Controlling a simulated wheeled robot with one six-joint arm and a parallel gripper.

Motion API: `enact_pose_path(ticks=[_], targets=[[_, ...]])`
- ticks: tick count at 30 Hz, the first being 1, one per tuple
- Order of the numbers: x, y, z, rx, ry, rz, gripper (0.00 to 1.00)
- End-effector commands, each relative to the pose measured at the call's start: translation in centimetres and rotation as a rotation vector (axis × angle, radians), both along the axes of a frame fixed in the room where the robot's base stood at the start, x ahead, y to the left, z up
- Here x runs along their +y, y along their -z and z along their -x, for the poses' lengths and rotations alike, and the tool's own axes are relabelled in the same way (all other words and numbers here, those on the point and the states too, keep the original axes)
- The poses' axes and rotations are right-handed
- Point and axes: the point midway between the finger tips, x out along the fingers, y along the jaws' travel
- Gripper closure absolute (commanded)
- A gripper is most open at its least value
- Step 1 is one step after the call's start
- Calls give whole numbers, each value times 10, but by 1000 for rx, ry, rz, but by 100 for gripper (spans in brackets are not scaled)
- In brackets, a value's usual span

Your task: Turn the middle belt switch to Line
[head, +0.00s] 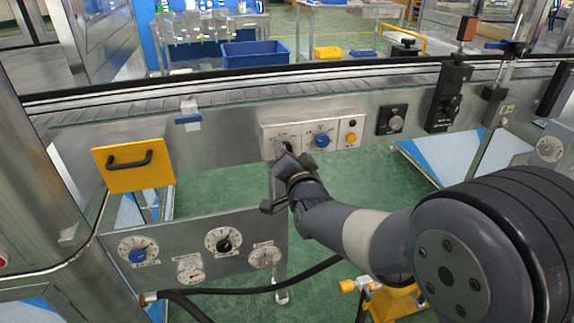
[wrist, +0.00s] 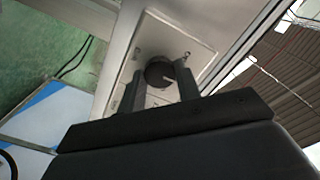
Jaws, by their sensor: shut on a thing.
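A metal control box (head: 311,128) is mounted on the conveyor's front rail. At its left is a black switch knob (head: 287,147), largely hidden behind my gripper (head: 284,158). In the wrist view the same round black knob (wrist: 158,73) sits between the two fingers of my gripper (wrist: 160,86), which is shut on it. A pale pointer mark shows on the knob, towards the right finger. The labels around it are too small to read. A blue knob (head: 322,140) on a white dial is to the right on the same box.
A black indicator and an orange button (head: 351,138) sit at the box's right end. A black knob plate (head: 392,120) and a black box (head: 447,97) are farther right. A yellow handled panel (head: 133,166) is at left. A lower dial panel (head: 205,262) stands below.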

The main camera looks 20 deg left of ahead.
Motion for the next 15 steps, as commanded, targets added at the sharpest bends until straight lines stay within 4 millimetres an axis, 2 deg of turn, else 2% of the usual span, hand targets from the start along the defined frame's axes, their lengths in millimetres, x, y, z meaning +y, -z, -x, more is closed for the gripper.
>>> enact_pose_path(ticks=[15], targets=[[0, 1, 0, 58, 0, -90, 91]])
